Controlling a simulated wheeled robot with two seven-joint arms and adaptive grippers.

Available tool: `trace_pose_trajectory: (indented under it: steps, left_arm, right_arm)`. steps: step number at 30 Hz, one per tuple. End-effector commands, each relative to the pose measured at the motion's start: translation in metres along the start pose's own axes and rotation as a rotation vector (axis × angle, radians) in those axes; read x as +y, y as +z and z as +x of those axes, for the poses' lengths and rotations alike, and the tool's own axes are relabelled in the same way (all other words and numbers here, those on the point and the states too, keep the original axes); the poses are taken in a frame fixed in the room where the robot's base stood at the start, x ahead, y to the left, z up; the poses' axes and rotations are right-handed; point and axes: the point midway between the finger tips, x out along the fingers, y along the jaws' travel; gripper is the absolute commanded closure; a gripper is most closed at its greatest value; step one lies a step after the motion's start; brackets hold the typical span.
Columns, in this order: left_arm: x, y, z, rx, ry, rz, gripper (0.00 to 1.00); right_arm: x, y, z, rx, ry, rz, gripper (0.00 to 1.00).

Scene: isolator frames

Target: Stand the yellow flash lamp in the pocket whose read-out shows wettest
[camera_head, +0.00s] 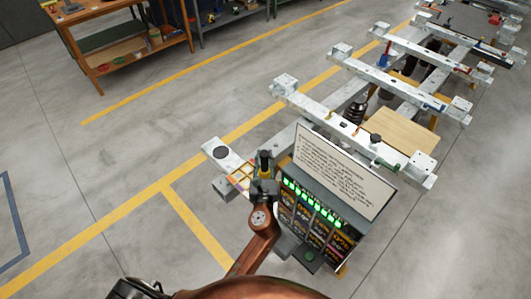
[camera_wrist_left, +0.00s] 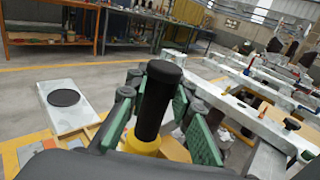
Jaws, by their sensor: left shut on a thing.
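The yellow flash lamp (camera_wrist_left: 145,143) is upright in the left wrist view, with a long black upper part and a yellow body below. My left gripper (camera_head: 265,168) is shut on it, its green pads on either side of the black part. The lamp's lower end is hidden. In the head view the gripper is beside a box with a row of green lit read-outs (camera_head: 312,203); their values are too small to read. A small tray with yellow-orange sections (camera_head: 240,177) lies just left of the gripper. Whether these are the pockets I cannot tell. My right gripper is not in view.
A white board with printed text (camera_head: 342,168) stands behind the read-outs. A pale beam end with a black disc (camera_head: 221,153) is left of the tray. White frame beams (camera_head: 345,125) extend to the upper right. A wooden workbench (camera_head: 120,42) is far back; the left floor is clear.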

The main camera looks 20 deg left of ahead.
Motion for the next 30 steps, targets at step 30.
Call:
trace_pose_trajectory:
  steps: [30]
  left_arm:
    - [0.0001, -0.0048, 0.0001, -0.001, 0.000, 0.000, 0.62]
  right_arm:
    - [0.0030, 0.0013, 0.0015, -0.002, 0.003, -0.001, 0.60]
